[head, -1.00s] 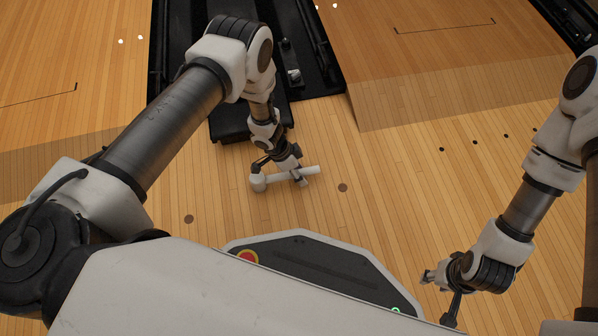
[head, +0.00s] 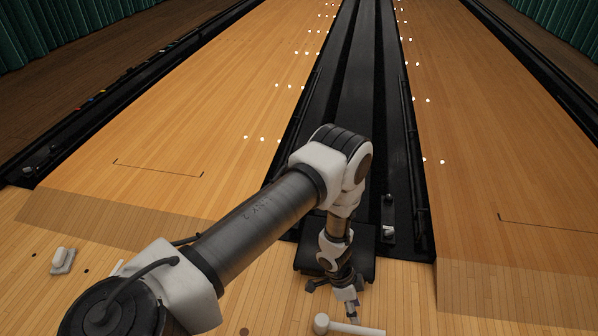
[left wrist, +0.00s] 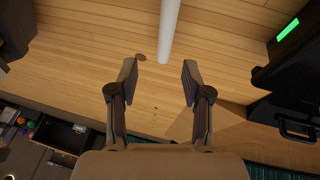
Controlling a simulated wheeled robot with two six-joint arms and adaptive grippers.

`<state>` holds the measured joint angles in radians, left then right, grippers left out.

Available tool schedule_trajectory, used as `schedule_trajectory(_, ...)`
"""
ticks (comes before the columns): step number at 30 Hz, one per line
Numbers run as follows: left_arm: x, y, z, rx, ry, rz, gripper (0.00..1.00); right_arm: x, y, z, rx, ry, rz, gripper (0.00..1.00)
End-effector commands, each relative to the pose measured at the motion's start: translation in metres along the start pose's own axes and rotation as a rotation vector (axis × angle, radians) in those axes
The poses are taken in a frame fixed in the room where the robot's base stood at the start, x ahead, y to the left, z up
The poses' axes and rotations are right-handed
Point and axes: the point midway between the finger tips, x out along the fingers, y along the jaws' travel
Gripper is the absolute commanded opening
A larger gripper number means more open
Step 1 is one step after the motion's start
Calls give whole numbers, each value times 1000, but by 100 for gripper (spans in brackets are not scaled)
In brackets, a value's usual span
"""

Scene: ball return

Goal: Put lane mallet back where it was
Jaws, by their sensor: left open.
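The lane mallet (head: 355,328) lies on the wooden floor at the bottom edge of the head view, its pale head to the left and its handle pointing right. My left gripper (head: 351,306) is just behind the handle in the head view, pointing down. In the left wrist view the gripper (left wrist: 159,69) is open and empty. A white rod, seemingly the mallet handle (left wrist: 169,30), comes down from the top edge and ends just beyond the fingertips, apart from them. The mallet head is out of the wrist view. My right gripper is not in view.
A dark block (head: 307,259) stands on the floor behind my left gripper, before the black channel between two lanes. A small pale object (head: 62,261) lies at far left. The wrist view shows a dark tray (left wrist: 60,137) and a dark green-lit body (left wrist: 290,80).

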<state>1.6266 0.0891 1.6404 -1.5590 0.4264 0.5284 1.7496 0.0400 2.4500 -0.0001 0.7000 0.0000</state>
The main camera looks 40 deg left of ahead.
Motion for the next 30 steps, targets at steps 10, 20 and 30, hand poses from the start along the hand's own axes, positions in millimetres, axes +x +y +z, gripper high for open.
schedule_trajectory(10,-48,117,68,-720,-43,-153,49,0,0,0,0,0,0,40)
schedule_trajectory(20,-105,158,136,-962,-222,-385,49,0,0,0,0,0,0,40)
schedule_trajectory(30,-140,166,121,-962,-220,-384,42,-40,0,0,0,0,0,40)
